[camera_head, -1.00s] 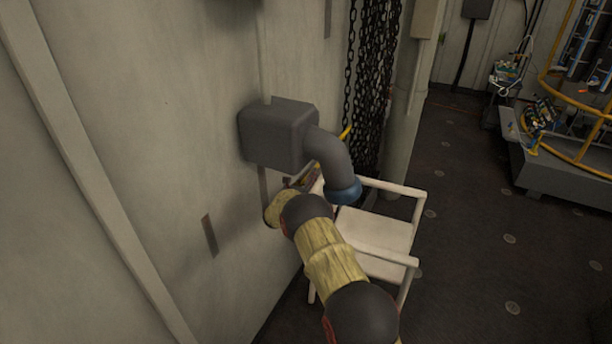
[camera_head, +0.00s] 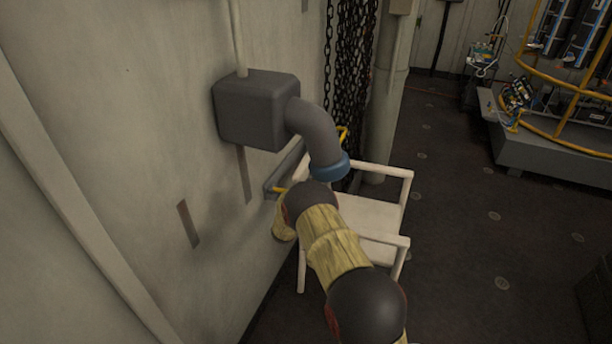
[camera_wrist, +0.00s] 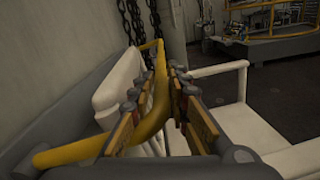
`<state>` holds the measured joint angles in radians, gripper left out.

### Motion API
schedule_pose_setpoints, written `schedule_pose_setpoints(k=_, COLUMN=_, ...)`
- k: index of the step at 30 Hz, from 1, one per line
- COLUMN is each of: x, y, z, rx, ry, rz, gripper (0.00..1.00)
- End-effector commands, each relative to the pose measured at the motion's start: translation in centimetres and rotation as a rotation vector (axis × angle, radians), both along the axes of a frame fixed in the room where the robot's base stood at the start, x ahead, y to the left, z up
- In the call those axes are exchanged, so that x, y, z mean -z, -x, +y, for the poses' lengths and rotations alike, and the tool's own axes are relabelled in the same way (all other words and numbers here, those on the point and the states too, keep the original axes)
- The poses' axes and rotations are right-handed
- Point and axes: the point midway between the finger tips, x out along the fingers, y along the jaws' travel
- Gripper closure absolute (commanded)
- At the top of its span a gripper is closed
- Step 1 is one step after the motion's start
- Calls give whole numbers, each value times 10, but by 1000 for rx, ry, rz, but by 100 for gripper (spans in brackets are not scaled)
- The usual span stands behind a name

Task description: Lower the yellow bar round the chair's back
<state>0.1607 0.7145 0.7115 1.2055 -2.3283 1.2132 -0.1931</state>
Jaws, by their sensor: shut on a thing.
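The white chair (camera_head: 372,216) stands by the wall, partly behind my arm. In the wrist view its slatted back (camera_wrist: 118,82) is at the left and an armrest (camera_wrist: 218,69) at the right. The bent yellow bar (camera_wrist: 75,152) runs from the lower left up between my fingers and on toward the chains. In the head view only short pieces of the yellow bar (camera_head: 343,134) show. My gripper (camera_wrist: 170,100) is shut on the yellow bar, close above the chair. My arm hides the gripper in the head view. I cannot tell whether the bar surrounds the chair's back.
A grey wall box with a bent pipe and blue collar (camera_head: 330,166) hangs just above my arm. A grey rail (camera_head: 288,166) is on the wall below it. Dark chains (camera_head: 352,75) hang behind the chair. Open floor (camera_head: 455,215) lies to the right.

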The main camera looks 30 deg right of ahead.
Motion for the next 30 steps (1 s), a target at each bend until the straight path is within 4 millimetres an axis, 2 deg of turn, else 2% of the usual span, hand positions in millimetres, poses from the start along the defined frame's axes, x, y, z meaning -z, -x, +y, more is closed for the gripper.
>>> schedule_pose_setpoints(k=1, x=23, y=11, z=-3, rx=5, ry=-4, rz=24, gripper=100)
schedule_pose_setpoints(k=12, x=47, y=18, z=-1, rx=-1, ry=-13, rz=19, gripper=100)
schedule_pose_setpoints(k=29, x=54, y=19, z=3, rx=-8, ry=-14, rz=24, gripper=100)
schedule_pose_setpoints(k=30, x=54, y=18, z=3, rx=-8, ry=-14, rz=24, gripper=90)
